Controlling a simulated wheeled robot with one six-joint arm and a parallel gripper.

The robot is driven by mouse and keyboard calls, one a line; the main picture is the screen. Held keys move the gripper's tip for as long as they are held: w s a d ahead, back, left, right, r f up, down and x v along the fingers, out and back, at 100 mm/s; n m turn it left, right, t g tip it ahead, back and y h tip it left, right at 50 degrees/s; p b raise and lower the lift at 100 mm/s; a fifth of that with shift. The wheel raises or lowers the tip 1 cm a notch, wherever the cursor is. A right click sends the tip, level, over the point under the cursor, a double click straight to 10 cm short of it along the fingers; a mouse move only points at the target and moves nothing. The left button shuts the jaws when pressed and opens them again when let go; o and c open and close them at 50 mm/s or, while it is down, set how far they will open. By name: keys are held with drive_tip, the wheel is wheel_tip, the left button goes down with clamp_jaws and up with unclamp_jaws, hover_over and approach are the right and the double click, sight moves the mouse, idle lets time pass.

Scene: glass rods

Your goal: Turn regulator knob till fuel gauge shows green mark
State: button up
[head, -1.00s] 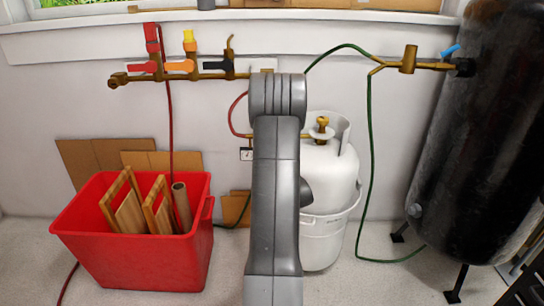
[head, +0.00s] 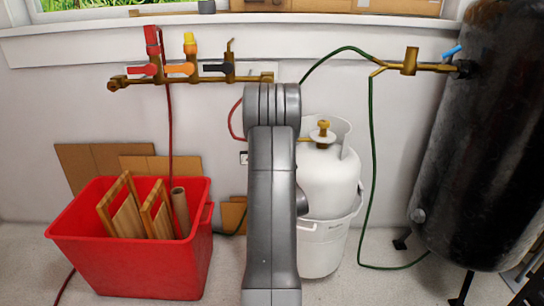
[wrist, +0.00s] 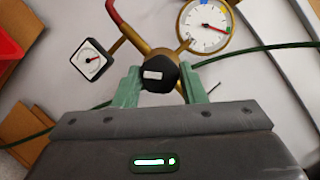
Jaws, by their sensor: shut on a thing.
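In the wrist view, the black regulator knob (wrist: 160,75) with a white label sits on brass pipework. My gripper (wrist: 161,84) has its two green fingers on either side of the knob, shut on it. The round gauge (wrist: 205,26), brass-rimmed with a white face, is above right of the knob. Its red needle points right and slightly down, close to a small green mark at the right rim; a blue mark is at the top. A square gauge (wrist: 93,60) with a black frame and red needle is at the left. In the head view, my arm hides the knob and the round gauge.
A white gas tank (head: 328,185) stands right of my arm. A red bin (head: 130,258) with wooden pieces is at left. A large black tank (head: 475,140) is at right. A brass manifold (head: 190,78) is on the wall. Green and red hoses hang nearby.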

drive_tip(key=shift+f, duration=0.1)
drive_tip(key=o, duration=1)
drive_tip(key=p+v, duration=0.1)
drive_tip(key=v, duration=1.3)
drive_tip(key=shift+p, duration=0.3)
drive_tip(key=shift+w, duration=0.1)
drive_tip(key=b+x, duration=0.1)
drive_tip(key=x, duration=1.2)
drive_tip(key=shift+w+a, duration=0.15)
drive_tip(key=shift+w, duration=0.2)
